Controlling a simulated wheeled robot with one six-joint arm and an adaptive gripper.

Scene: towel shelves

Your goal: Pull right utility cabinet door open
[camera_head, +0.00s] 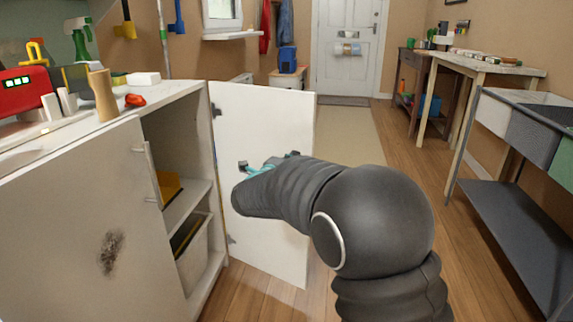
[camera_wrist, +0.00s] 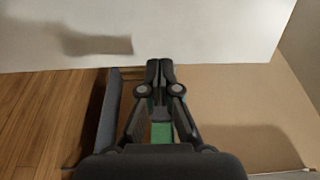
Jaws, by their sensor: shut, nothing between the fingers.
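The right cabinet door (camera_head: 270,105) is a white panel standing wide open, swung out from the cabinet's right edge, with its inner face and hinges showing. Its outer face and handle are hidden in the head view. My gripper (camera_wrist: 159,68) is shut and empty, fingertips close to a white panel (camera_wrist: 210,30), likely this door; I cannot tell if they touch it. In the head view my arm crosses in front of the door and mostly hides the gripper. The left cabinet door (camera_head: 75,225) is white, smudged, with a vertical bar handle (camera_head: 148,170), and covers the left compartment.
The opened compartment has a shelf with a yellow item (camera_head: 169,188) and a pale bin (camera_head: 193,255) below. Tools crowd the cabinet top (camera_head: 165,92). A grey sink stand (camera_head: 520,215) and a wooden table (camera_head: 490,68) stand at the right. The floor between is clear.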

